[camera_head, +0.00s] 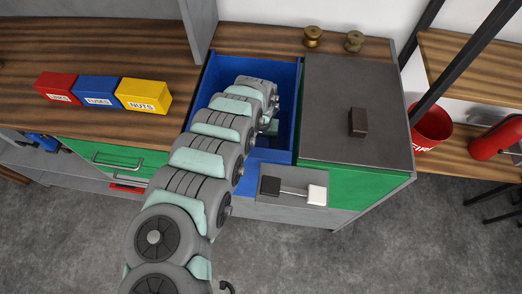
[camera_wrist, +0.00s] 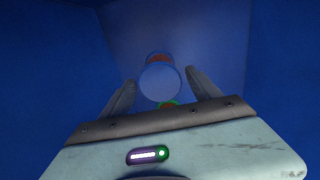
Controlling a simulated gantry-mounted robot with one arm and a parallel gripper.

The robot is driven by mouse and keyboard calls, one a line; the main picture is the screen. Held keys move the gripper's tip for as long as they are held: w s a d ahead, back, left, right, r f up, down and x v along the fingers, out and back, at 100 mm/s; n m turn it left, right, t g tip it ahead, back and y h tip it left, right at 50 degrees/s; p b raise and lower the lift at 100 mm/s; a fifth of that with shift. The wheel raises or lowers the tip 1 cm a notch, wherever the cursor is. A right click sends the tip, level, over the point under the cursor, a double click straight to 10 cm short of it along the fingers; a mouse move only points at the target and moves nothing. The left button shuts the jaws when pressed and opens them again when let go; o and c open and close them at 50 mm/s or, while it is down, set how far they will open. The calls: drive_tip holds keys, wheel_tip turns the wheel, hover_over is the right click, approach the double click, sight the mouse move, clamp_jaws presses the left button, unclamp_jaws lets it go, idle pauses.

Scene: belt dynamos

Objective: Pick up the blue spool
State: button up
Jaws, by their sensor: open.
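The blue spool (camera_wrist: 160,82) stands in the wrist view inside a deep blue-walled bin, with a pale blue round end facing the camera. An orange-red part shows just behind its far edge. My gripper (camera_wrist: 160,74) is open, with one finger on each side of the spool and visible gaps between. I cannot tell how far down the fingers reach beside it. In the head view my arm reaches into the blue bin (camera_head: 286,133); the spool and my fingertips are hidden there.
The bin walls close in around my gripper. A small green ring (camera_wrist: 168,104) shows near the spool. A grey lid (camera_head: 335,90) with a dark handle lies right of the bin. Red, blue and yellow boxes (camera_head: 98,90) sit on the left counter.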

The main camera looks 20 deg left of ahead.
wheel_tip(320, 180, down, 2)
drive_tip(key=shift+f, duration=0.1)
drive_tip(key=shift+c, duration=0.5)
clamp_jaws()
idle(0.4)
